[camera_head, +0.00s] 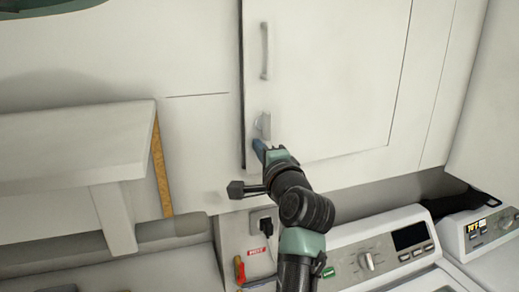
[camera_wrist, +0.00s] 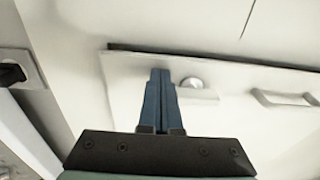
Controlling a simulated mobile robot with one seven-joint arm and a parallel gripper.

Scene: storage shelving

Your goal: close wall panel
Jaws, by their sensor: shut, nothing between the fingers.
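The wall panel (camera_head: 335,75) is a white door in the wall with a bar handle (camera_head: 265,50) and a small knob or latch (camera_head: 263,125) near its left edge. A dark gap runs along that edge, so the panel looks slightly ajar. The gap also shows along the panel's upper edge in the wrist view. My gripper (camera_head: 259,147) is shut and empty at the panel's lower left corner, just below the latch. In the wrist view its blue fingers (camera_wrist: 160,75) lie over the panel (camera_wrist: 235,125) beside the round knob (camera_wrist: 192,82). I cannot tell whether they touch it.
A white shelf or table (camera_head: 75,145) juts out at the left. Below the panel are an outlet with a black plug (camera_head: 266,222), a red label (camera_head: 257,251) and white appliances with dials (camera_head: 368,260). The wall between shelf and panel is clear.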

